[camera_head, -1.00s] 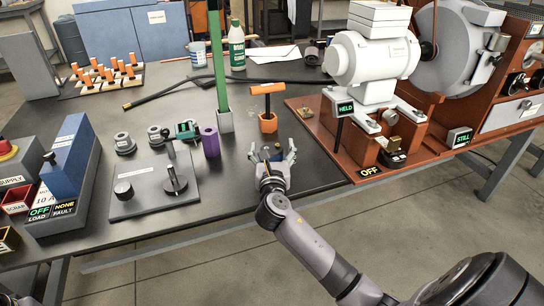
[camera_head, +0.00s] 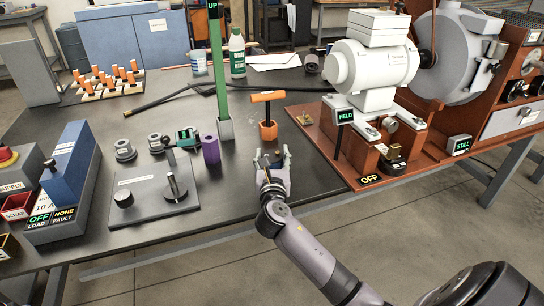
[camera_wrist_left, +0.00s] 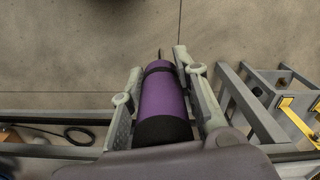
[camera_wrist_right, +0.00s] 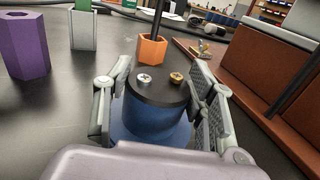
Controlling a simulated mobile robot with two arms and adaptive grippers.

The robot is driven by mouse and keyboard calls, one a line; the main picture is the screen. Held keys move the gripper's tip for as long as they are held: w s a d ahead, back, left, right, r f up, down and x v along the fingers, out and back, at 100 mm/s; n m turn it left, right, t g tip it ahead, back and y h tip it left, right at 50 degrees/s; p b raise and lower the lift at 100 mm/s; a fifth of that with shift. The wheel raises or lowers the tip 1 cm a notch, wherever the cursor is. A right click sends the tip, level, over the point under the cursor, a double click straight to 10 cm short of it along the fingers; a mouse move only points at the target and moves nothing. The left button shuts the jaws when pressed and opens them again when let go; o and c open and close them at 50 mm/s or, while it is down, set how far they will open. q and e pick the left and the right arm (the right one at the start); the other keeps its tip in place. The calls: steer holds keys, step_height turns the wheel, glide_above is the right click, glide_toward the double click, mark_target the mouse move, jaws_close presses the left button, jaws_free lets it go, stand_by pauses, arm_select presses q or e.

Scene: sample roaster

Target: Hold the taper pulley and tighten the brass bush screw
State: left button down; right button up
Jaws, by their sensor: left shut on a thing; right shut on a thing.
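My right gripper (camera_head: 272,166) is shut on a blue cylinder (camera_wrist_right: 150,129) with a flat dark top, above the table's front edge. A silver stud (camera_wrist_right: 144,78) and a brass stud (camera_wrist_right: 176,77) sit on that top. My left gripper (camera_wrist_left: 155,85) is shut on a purple cylindrical tool (camera_wrist_left: 160,95) with a black end and a thin tip, over bare floor; it is outside the head view. Grey round stepped pieces (camera_head: 124,149) stand on the table. I cannot tell which thing is the taper pulley, or whether the brass stud is the bush screw.
An empty-looking purple hexagonal holder (camera_head: 210,150) and an orange holder (camera_head: 267,131) with a T-handle stand beyond my right gripper. A green post (camera_head: 217,80) rises behind. The white motor (camera_head: 375,70) on its brown base (camera_head: 345,165) blocks the right. A grey fixture plate (camera_head: 150,195) lies left.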

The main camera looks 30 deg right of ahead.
jaws_close()
steer(key=o, duration=1.1)
jaws_free()
steer(key=shift+r, duration=0.1)
steer(key=shift+r+p, duration=0.2)
steer(key=shift+p, duration=0.45)
steer(key=shift+c, duration=0.2)
steer(key=c, duration=1.3)
steer(key=shift+c, duration=0.2)
